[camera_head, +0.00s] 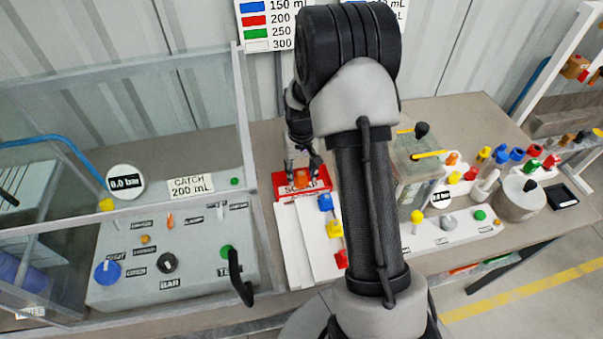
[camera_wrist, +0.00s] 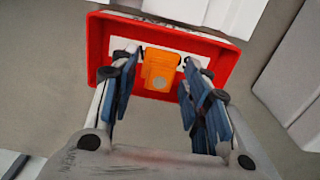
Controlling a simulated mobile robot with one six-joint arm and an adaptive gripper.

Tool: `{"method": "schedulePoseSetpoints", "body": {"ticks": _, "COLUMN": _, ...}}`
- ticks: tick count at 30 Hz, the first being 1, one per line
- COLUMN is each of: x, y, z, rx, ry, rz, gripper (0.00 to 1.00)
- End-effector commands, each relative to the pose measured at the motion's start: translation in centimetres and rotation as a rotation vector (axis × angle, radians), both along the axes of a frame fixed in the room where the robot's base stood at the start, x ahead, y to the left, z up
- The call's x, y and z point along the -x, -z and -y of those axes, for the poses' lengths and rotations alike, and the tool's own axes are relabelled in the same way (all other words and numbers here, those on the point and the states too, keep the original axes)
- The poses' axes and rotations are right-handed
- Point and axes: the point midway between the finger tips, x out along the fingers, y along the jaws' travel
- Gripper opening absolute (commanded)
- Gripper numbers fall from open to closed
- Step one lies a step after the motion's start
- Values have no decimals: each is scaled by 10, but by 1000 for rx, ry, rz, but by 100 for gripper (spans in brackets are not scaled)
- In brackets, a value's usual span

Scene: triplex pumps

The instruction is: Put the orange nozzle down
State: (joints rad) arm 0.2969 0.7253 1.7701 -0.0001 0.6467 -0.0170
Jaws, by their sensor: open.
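The orange nozzle (camera_wrist: 161,68) lies in the red tray (camera_wrist: 230,56) in the wrist view. In the head view the nozzle (camera_head: 301,177) shows as a small orange patch in the red tray (camera_head: 281,184), whose front carries a partly hidden label. My gripper (camera_wrist: 158,95) is open, with one finger on each side of the nozzle and a visible gap to both. In the head view my gripper (camera_head: 302,165) points down over the tray. The lower part of the nozzle is hard to make out.
White boards with blue, yellow and red parts (camera_head: 334,229) lie in front of the tray. A clear-walled enclosure (camera_head: 245,130) over a control panel (camera_head: 190,270) stands at left. A clear tank (camera_head: 418,180) and several coloured nozzles (camera_head: 501,156) are at right.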

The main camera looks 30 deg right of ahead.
Motion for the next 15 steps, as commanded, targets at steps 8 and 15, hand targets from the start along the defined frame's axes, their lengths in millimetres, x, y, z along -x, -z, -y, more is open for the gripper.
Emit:
{"method": "schedulePoseSetpoints", "body": {"ticks": 8, "x": -1, "y": -63, "z": 0, "rx": 1, "ry": 0, "rz": 5, "gripper": 43}}
{"method": "schedulePoseSetpoints", "body": {"ticks": 15, "x": -1, "y": -102, "z": 0, "rx": 1, "ry": 0, "rz": 3, "gripper": 43}}
